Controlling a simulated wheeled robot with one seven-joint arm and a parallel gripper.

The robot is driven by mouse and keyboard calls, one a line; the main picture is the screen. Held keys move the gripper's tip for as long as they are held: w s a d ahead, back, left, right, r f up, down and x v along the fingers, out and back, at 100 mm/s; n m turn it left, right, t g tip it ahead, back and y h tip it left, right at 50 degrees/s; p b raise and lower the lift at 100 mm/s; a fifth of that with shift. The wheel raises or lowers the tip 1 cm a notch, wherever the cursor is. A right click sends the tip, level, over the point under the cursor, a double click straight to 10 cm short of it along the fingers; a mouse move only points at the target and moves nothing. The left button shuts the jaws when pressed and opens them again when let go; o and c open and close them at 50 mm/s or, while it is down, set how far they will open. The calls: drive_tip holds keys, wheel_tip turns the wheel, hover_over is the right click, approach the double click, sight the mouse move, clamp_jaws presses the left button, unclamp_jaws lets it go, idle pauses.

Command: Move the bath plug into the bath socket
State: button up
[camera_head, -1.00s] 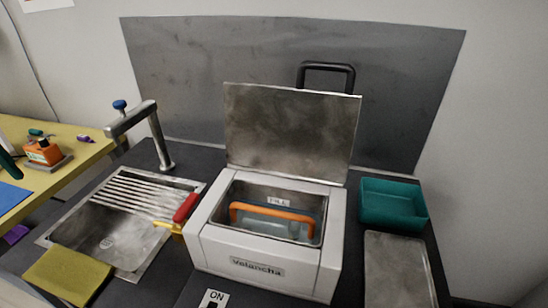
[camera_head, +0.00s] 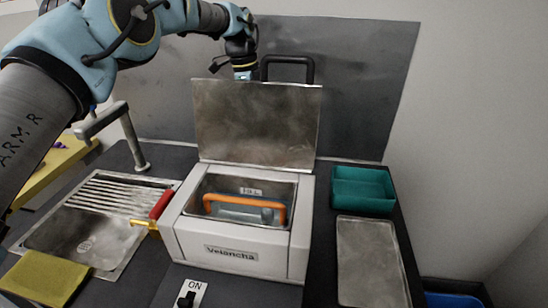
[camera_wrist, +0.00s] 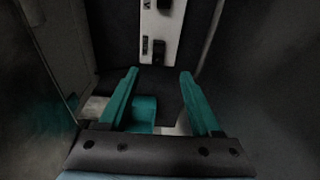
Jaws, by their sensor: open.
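The bath (camera_head: 240,232) is a white box with its metal lid (camera_head: 257,124) standing open and an orange-handled rack (camera_head: 245,206) inside. My gripper shows in the wrist view (camera_wrist: 160,75) with two teal fingers spread apart and nothing between them. In the head view it hangs at the lid's top edge, left of the black lid handle, and its fingertips are hidden. Beyond the fingers, the wrist view shows a white panel (camera_wrist: 164,25) with black fittings. I cannot tell whether one is the bath plug or the bath socket. Neither is clear in the head view.
A sink (camera_head: 95,225) with a tap (camera_head: 130,135) is at left, with a yellow sponge (camera_head: 45,278). A red-handled yellow valve (camera_head: 158,210) juts from the bath. At right are a teal bin (camera_head: 363,190) and a metal tray (camera_head: 370,260). An ON switch (camera_head: 188,295) is in front.

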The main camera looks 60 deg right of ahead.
drive_tip(key=f, duration=0.1)
drive_tip(key=s+f+p, duration=0.1)
drive_tip(key=f, duration=0.2)
drive_tip(key=shift+s+d+f+p, duration=0.2)
drive_tip(key=shift+s+p, duration=0.1)
drive_tip(key=shift+s, duration=0.05)
drive_tip(key=shift+s+d+f+p, duration=0.15)
drive_tip(key=shift+f+p, duration=0.45)
drive_tip(key=shift+f, duration=0.45)
drive_tip(key=shift+s+a+f+p, duration=0.1)
drive_tip(key=shift+s+f+p, duration=0.1)
drive_tip(key=shift+f+p, duration=0.65)
drive_tip(key=shift+s+d+f+p, duration=0.15)
drive_tip(key=shift+f+p, duration=0.25)
drive_tip(key=shift+f, duration=0.85)
drive_tip(key=shift+c, duration=0.4)
clamp_jaws()
